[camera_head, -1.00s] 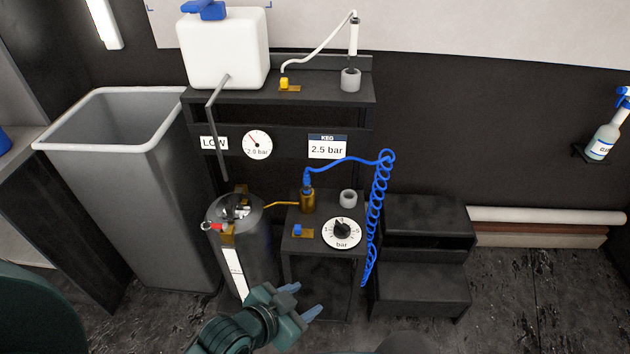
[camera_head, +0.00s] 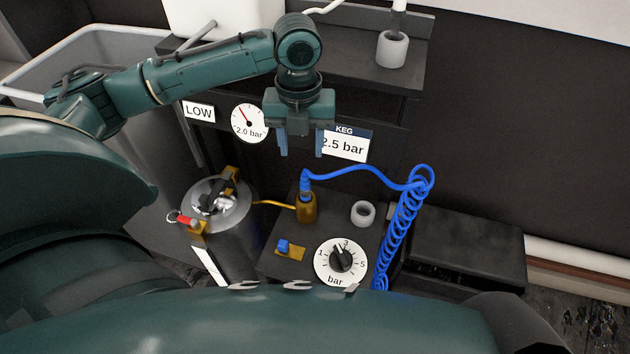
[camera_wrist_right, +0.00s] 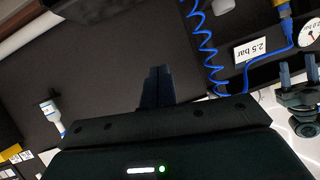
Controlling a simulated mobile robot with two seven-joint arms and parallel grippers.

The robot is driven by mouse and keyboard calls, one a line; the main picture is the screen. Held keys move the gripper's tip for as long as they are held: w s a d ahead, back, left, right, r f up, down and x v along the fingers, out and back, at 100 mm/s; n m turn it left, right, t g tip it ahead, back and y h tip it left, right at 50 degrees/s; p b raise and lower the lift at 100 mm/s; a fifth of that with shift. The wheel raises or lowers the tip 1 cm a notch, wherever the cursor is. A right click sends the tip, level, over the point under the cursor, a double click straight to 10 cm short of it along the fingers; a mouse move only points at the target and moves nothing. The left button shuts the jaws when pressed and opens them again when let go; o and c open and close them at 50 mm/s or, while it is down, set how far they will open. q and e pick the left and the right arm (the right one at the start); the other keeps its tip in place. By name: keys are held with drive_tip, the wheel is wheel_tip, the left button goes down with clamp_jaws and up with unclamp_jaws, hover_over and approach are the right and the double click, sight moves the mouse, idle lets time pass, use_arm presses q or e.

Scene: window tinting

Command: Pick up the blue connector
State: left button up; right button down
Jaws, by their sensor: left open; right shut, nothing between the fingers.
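A blue connector (camera_head: 305,182) on the end of the coiled blue hose (camera_head: 400,230) stands upright on a brass fitting (camera_head: 306,208). A small blue block (camera_head: 284,246) sits on a brass plate on the same stand. My left gripper (camera_head: 302,153) is open and empty, pointing down, and appears just above the hose connector in the head view; the depth gap is unclear. It also shows at the right edge of the right wrist view (camera_wrist_right: 298,75). My right gripper (camera_wrist_right: 157,88) is shut and empty in its wrist view, with the hose beyond it.
A dial (camera_head: 340,262) and a grey ring holder (camera_head: 363,213) share the stand (camera_head: 328,211). A metal keg (camera_head: 222,225) stands to the left. The upper shelf (camera_head: 355,55) and the gauge panel lie behind my left gripper. A black step (camera_head: 470,250) is at right.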

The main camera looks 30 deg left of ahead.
sight(305, 185)
use_arm(q)
drive_tip(key=shift+s+f, duration=0.2)
drive_tip(key=shift+f, duration=0.05)
wheel_tip(305, 185, down, 7)
drive_tip(key=shift+r+b, duration=0.1)
drive_tip(key=shift+b, duration=0.6)
drive_tip(key=shift+w+f+b, duration=0.15)
drive_tip(key=shift+f+b, duration=0.05)
drive_tip(key=shift+f, duration=0.75)
drive_tip(key=shift+w+f+b, duration=0.15)
drive_tip(key=shift+w+f, duration=0.05)
drive_tip(key=shift+f, duration=0.8)
drive_tip(key=shift+w+f+b, duration=0.15)
drive_tip(key=shift+f+b, duration=0.05)
drive_tip(key=shift+f, duration=0.75)
drive_tip(key=shift+c, duration=0.5)
clamp_jaws()
